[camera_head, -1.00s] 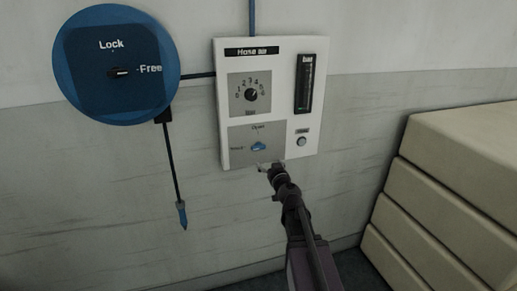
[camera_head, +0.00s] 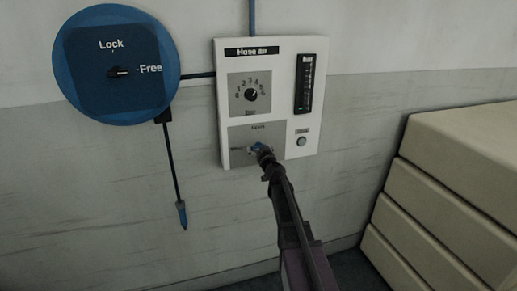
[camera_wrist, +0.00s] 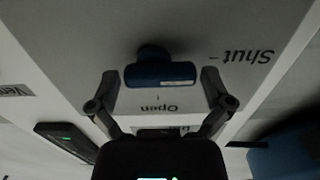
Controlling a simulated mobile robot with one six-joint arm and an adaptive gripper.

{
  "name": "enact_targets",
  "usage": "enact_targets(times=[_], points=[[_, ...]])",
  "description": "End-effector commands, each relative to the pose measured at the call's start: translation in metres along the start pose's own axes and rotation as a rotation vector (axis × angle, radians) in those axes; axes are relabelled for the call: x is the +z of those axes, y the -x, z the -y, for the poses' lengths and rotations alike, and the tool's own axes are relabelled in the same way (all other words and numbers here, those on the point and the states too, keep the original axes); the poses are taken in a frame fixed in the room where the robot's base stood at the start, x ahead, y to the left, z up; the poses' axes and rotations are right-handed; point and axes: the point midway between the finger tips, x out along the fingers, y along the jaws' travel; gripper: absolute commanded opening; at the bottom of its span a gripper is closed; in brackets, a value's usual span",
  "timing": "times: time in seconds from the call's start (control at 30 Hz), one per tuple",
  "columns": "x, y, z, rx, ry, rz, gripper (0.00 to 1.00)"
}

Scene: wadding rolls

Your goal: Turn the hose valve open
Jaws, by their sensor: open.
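The blue hose valve handle (camera_wrist: 160,75) sits on the grey lower plate of the white hose panel (camera_head: 290,120). In the wrist view, which is upside down, the handle lies crosswise, with "Shut" lettering to its right and "Open" below it. A pale mark shows towards its right end. My gripper (camera_wrist: 160,73) is open, with one finger on each side of the handle and a gap visible at both ends. In the head view my gripper (camera_head: 262,152) is at the valve and covers much of it.
The panel also carries a numbered dial (camera_head: 250,93), a vertical gauge (camera_head: 305,84) and a round button (camera_head: 302,142). A blue Lock/Free disc (camera_head: 117,65) with a hanging hose (camera_head: 174,170) is at left. Stacked cream blocks (camera_head: 450,200) stand at right.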

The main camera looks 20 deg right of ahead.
Motion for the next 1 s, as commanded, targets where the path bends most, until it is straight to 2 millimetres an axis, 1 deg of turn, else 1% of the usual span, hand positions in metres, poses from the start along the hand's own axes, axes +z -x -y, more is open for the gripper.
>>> enact_targets(times=[0.1, 0.4, 0.43, 0.47, 0.5, 0.57, 0.6, 0.63, 1.0], points=[[0.0000, -0.0047, 0.0000, 0.000, 0.000, 0.000, 1.00], [0.0000, -0.0048, 0.0002, 0.000, 0.000, 0.000, 1.00], [0.0000, -0.0048, 0.0002, 0.000, 0.000, 0.000, 0.94], [0.0000, -0.0048, 0.0002, 0.000, 0.000, 0.000, 0.85], [0.0000, -0.0048, 0.0002, 0.000, 0.000, 0.000, 0.73], [0.0000, -0.0048, 0.0002, 0.000, 0.000, 0.000, 0.55], [0.0000, -0.0048, 0.0002, 0.000, 0.000, 0.000, 0.44], [0.0000, -0.0048, 0.0002, 0.000, 0.000, 0.000, 0.40], [-0.0003, -0.0051, 0.0001, 0.000, -0.031, 0.000, 0.40]])
